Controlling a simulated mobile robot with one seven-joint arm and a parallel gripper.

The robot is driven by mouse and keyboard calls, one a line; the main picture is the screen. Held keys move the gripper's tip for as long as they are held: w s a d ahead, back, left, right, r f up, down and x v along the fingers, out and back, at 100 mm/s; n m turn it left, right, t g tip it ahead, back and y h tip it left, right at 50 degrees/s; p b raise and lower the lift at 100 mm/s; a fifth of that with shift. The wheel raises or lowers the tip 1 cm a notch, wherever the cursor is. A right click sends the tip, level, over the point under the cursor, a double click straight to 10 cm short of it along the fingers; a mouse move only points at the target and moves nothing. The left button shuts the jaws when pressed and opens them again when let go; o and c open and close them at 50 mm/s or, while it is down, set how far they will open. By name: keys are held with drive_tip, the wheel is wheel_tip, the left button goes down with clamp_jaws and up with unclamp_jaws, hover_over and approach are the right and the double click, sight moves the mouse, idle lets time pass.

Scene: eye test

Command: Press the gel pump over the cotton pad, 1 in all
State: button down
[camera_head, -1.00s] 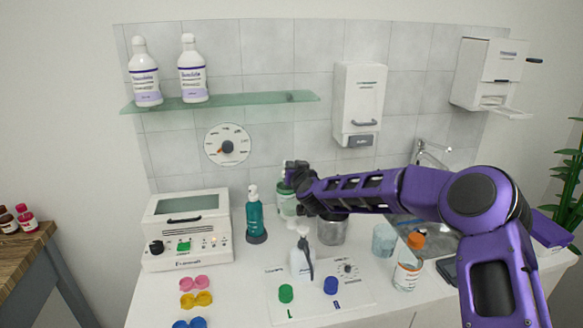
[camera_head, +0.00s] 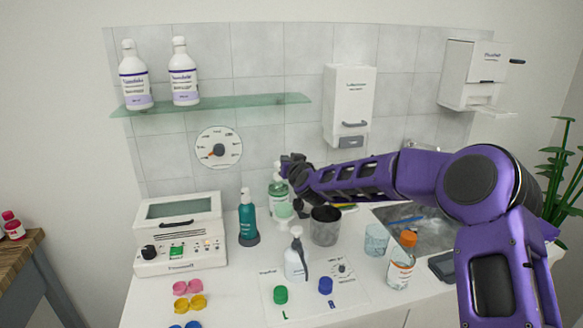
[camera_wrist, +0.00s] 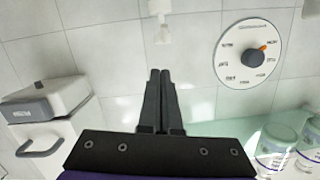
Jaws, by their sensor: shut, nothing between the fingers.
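A clear green pump bottle (camera_head: 278,190) with a white pump head stands at the back of the counter, partly hidden by my gripper. My gripper (camera_head: 287,166) is shut and empty, up at the height of that pump head. I cannot tell whether they touch. In the wrist view my shut fingers (camera_wrist: 160,75) point at a white pump head (camera_wrist: 160,22), with a gap in the picture. No label shows which pump holds gel.
A teal pump bottle (camera_head: 248,220) stands left and a white pump bottle (camera_head: 296,258) in front. A grey cup (camera_head: 325,226), a glass (camera_head: 376,240) and an orange-capped bottle (camera_head: 401,262) stand right. A glass shelf (camera_head: 215,105) and wall dispenser (camera_head: 349,105) are above.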

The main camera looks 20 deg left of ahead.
drive_tip(key=v, duration=0.8)
drive_tip(key=shift+s+d+b, duration=0.15)
drive_tip(key=shift+d+b, duration=0.1)
drive_tip(key=shift+b, duration=0.1)
drive_tip(key=shift+a+f, duration=0.1)
drive_tip(key=shift+f, duration=0.05)
